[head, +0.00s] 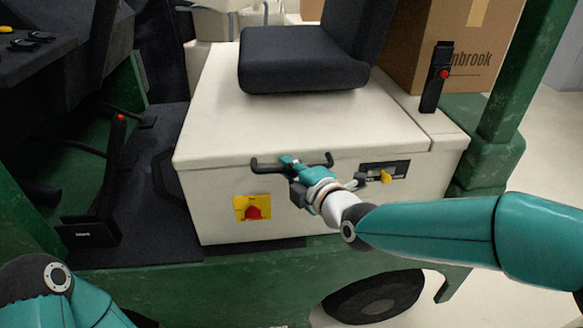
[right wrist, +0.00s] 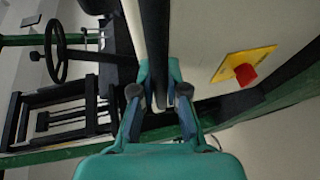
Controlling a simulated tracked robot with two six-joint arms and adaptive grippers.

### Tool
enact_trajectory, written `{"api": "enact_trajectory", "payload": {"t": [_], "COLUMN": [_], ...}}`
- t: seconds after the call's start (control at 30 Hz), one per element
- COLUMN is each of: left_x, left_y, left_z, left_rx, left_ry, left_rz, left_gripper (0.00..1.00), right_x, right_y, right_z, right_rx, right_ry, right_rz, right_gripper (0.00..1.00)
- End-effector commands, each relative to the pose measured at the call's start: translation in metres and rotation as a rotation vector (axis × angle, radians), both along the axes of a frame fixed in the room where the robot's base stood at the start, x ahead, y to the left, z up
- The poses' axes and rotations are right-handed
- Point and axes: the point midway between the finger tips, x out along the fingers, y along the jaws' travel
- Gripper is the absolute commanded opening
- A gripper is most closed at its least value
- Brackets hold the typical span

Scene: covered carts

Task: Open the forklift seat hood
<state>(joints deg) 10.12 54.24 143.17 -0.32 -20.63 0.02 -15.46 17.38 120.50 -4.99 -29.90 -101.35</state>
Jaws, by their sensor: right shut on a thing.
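The forklift seat hood (head: 215,125) is a cream lid with a black seat (head: 300,70) on top. It lies down on the cream body (head: 215,185), with no clear gap along its front edge. A dark bar handle (head: 262,167) runs along the hood's front. My right gripper (head: 289,161) is shut on the handle near its middle. In the right wrist view the fingers (right wrist: 160,97) close around the dark bar (right wrist: 155,45). A yellow latch (head: 385,177) sits in a dark recess right of the handle. My left gripper is out of view.
A red knob on a yellow plate (head: 252,208) is below the handle. A dark lever with a red button (head: 437,78) stands right of the hood. A cardboard box (head: 450,45) is behind it, and a green post (head: 510,70) rises at the right.

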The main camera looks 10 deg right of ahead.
Motion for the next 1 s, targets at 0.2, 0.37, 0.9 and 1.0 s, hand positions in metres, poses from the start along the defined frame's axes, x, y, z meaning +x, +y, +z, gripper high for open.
{"api": "enact_trajectory", "payload": {"t": [0.2,0.37,0.9,1.0], "left_x": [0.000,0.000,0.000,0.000], "left_y": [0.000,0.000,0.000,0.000], "left_z": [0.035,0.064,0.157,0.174], "left_rx": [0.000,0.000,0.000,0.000], "left_ry": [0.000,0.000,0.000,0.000], "left_rz": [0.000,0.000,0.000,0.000], "left_gripper": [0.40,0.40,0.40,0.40], "right_x": [0.003,0.006,0.018,0.022], "right_y": [0.000,-0.001,-0.001,-0.001], "right_z": [0.037,0.069,0.171,0.192], "right_rx": [0.000,0.000,0.003,0.003], "right_ry": [0.020,0.042,0.106,0.108], "right_rz": [-0.001,-0.004,-0.005,-0.004], "right_gripper": [0.00,0.00,0.00,0.00]}}
